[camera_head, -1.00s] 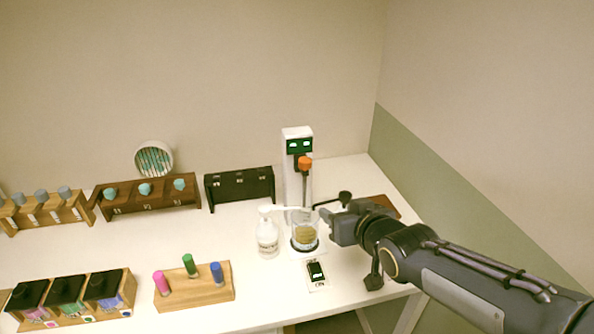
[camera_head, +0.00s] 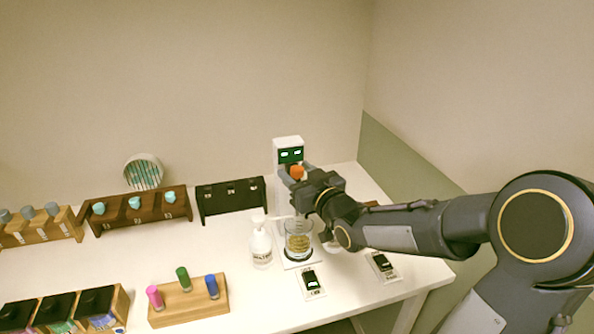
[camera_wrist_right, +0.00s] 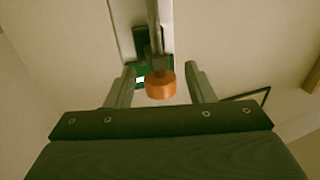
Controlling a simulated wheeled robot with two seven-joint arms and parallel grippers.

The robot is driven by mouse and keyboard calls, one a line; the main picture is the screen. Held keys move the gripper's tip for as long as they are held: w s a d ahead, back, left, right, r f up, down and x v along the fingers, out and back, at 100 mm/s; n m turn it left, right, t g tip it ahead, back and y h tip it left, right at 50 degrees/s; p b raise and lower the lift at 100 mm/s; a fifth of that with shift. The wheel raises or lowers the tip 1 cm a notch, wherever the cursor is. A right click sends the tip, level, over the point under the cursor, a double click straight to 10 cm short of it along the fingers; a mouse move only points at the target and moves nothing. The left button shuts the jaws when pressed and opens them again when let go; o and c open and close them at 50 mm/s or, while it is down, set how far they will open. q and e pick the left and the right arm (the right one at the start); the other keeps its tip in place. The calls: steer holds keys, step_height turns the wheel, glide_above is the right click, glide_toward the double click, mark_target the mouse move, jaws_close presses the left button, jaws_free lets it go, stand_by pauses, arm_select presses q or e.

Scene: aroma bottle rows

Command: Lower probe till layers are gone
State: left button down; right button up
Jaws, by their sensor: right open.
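The probe's orange knob (camera_head: 297,172) is in front of the white stand (camera_head: 287,145) with a green display. In the right wrist view the orange knob (camera_wrist_right: 160,86) sits between my right gripper's fingers, with a gap on each side. My right gripper (camera_head: 287,174) is open around the knob; it also shows in the wrist view (camera_wrist_right: 160,88). A glass beaker (camera_head: 298,240) with yellowish-brown contents stands below, in front of the stand. Whether its contents are layered is too small to tell. The probe's lower part is hidden in the head view. My left gripper is not in view.
A white-labelled bottle (camera_head: 261,246) stands just left of the beaker. Small black-topped devices (camera_head: 311,281) and (camera_head: 382,264) lie at the table's front. A wooden block with coloured pegs (camera_head: 190,301) and several racks (camera_head: 231,198) stand to the left.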

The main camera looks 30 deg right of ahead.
steer(key=shift+w, duration=0.25)
steer(key=shift+c, duration=0.3)
jaws_close()
steer(key=f+b, duration=0.3)
steer(key=b, duration=0.1)
steer(key=f+b, duration=0.4)
steer(key=b, duration=0.1)
steer(key=shift+a+f, duration=0.2)
steer(key=shift+f, duration=0.1)
steer(key=shift+r, duration=0.1)
